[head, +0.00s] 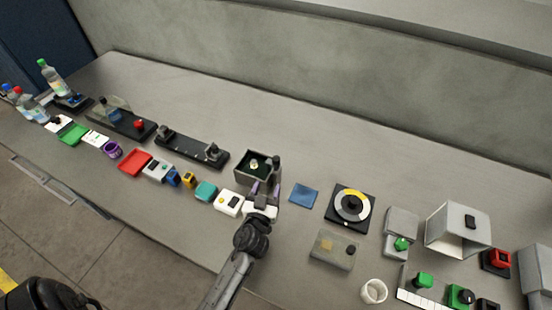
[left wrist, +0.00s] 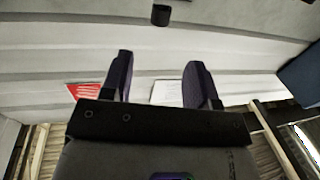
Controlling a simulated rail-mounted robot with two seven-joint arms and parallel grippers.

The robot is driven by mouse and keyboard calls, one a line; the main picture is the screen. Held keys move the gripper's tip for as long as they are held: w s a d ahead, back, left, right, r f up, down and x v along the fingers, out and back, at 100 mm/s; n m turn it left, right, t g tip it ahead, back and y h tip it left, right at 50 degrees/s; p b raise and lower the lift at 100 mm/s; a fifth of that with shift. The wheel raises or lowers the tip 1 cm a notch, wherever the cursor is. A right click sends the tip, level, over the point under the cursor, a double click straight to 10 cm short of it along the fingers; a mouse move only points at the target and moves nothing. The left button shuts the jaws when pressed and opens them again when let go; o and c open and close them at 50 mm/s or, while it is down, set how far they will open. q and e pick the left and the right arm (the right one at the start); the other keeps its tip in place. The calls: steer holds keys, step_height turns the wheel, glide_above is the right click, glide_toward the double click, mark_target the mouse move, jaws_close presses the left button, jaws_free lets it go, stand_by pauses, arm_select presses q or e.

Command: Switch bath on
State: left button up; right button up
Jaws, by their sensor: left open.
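An open grey box with a dark inside (head: 243,167), which looks like the bath, stands mid-table in the head view; a small pale round item lies inside it. I cannot make out a switch on it. My left gripper (head: 265,188) is at the box's near right corner, fingers apart, with nothing between them. It hides part of that corner; whether it touches the box I cannot tell. In the left wrist view the two fingers (left wrist: 157,66) are spread and empty, and the bath does not show. My right gripper is not in view.
A blue mat (head: 304,195) and a black plate with a ring dial (head: 350,207) lie right. Small coloured items line the front edge leftward. Behind the box the table is clear.

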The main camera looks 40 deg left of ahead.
mark_target(275, 163)
arm_select(q)
steer(key=p+x, duration=0.1)
steer(key=x, duration=1.1)
steer(key=shift+a, duration=0.1)
jaws_close()
